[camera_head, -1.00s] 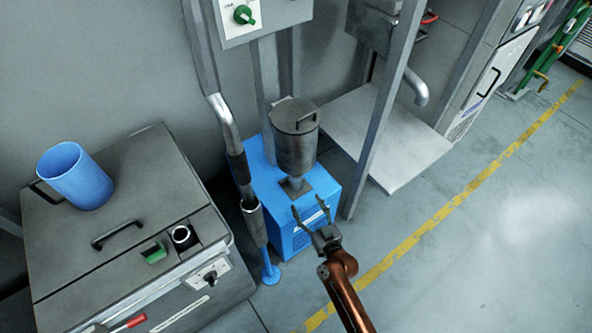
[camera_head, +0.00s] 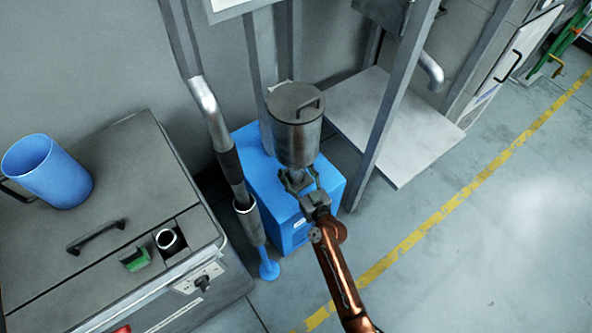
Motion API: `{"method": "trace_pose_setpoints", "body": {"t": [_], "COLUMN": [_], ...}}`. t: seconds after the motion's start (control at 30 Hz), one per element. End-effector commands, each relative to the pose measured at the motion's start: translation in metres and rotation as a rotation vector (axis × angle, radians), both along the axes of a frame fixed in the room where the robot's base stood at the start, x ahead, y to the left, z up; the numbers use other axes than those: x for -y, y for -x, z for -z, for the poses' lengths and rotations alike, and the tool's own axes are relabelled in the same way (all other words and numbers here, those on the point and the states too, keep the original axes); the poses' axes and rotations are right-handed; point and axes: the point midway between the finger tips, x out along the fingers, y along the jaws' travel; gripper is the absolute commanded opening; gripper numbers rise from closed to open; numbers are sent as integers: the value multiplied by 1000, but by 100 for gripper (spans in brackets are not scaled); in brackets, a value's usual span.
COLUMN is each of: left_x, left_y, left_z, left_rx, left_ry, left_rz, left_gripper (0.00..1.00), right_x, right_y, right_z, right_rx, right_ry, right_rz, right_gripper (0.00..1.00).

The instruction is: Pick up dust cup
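The dust cup appears to be the grey metal cylinder (camera_head: 296,135) with a flat lid and a small handle. It stands upright on a narrow neck above a blue box (camera_head: 262,180). My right gripper (camera_head: 301,182) is at the foot of the cup, its fingers spread on either side of the narrow neck. The fingers look open; whether they touch the neck is too small to tell. My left gripper is not in view.
A grey pipe with a dark sleeve (camera_head: 231,170) hangs close left of the cup. A metal post (camera_head: 385,120) stands to the right. A grey cabinet (camera_head: 130,175) at left carries a blue mug-like container (camera_head: 50,172).

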Motion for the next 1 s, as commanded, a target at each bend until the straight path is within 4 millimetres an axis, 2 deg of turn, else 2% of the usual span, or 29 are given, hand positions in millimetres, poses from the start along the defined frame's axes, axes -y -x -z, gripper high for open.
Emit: {"method": "trace_pose_setpoints", "body": {"t": [0.2, 0.9, 1.0], "left_x": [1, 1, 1], "left_y": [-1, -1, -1], "left_z": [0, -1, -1], "left_rx": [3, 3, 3], "left_ry": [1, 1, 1], "left_rz": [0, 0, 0], "left_gripper": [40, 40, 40], "right_x": [0, 0, 0], "right_y": [-1, 0, -1], "right_z": [-1, -1, -1], "right_rx": [1, 0, 1], "right_ry": [0, 0, 0], "right_rz": [0, 1, 1], "right_gripper": [62, 14, 14]}}
